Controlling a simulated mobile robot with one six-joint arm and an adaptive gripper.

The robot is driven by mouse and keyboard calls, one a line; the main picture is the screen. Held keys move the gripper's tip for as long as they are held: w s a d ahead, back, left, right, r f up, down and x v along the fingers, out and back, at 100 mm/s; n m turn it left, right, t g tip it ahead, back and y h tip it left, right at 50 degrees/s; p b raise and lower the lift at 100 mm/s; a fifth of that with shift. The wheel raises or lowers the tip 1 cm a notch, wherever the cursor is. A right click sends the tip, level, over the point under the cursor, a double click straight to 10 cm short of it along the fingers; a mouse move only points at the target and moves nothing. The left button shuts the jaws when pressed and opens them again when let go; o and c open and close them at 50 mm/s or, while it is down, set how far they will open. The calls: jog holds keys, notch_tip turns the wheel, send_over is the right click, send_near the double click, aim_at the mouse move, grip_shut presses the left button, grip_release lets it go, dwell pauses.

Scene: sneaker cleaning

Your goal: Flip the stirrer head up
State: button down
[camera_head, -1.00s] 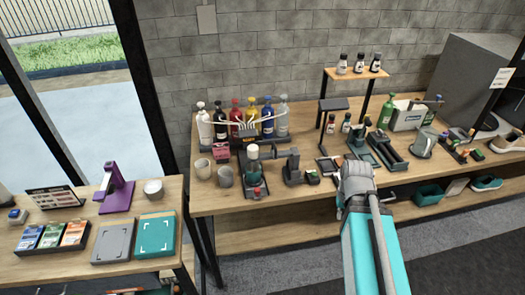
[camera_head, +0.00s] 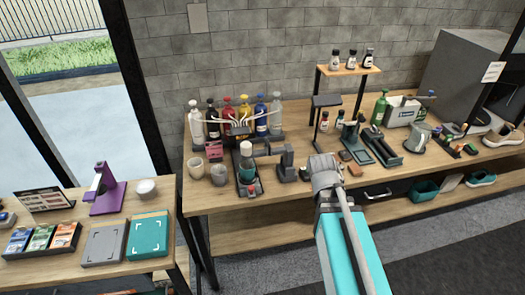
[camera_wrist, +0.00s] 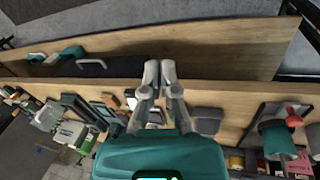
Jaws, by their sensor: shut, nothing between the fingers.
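The stirrer (camera_head: 249,178) stands on the bench in the head view, left of my arm. It has a dark base with a red knob at its front and a teal and white upright part above. A dark horizontal arm and post (camera_head: 286,163) stand just right of it. In the wrist view a teal cylinder with a red knob, seemingly the stirrer (camera_wrist: 277,138), is at the lower right. My gripper (camera_wrist: 159,72) is shut and empty over the bench's front edge, apart from the stirrer.
Several coloured bottles (camera_head: 244,112) stand in a rack behind the stirrer. A small shelf (camera_head: 349,69) and green-grey trays (camera_head: 383,146) stand to the right. The bench's front strip (camera_head: 228,204) is largely clear.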

jog(key=w+a+f+n+t+h+b, duration=0.25)
jog(key=w+a+h+b, duration=0.2)
jog(key=w, duration=0.25)
jog(key=n+t+h+b, duration=0.2)
jog(key=n+t+b, duration=0.85)
jog(key=t, duration=0.35)
send_near(260, 153)
notch_tip(260, 153, up, 3)
jog(key=shift+w+d+r+b, duration=0.1)
jog(key=shift+w+r+b, duration=0.05)
jog(key=shift+b, duration=0.2)
jog(key=shift+w, duration=0.1)
jog(key=shift+p+x, duration=0.7)
jog(key=shift+x, duration=4.2)
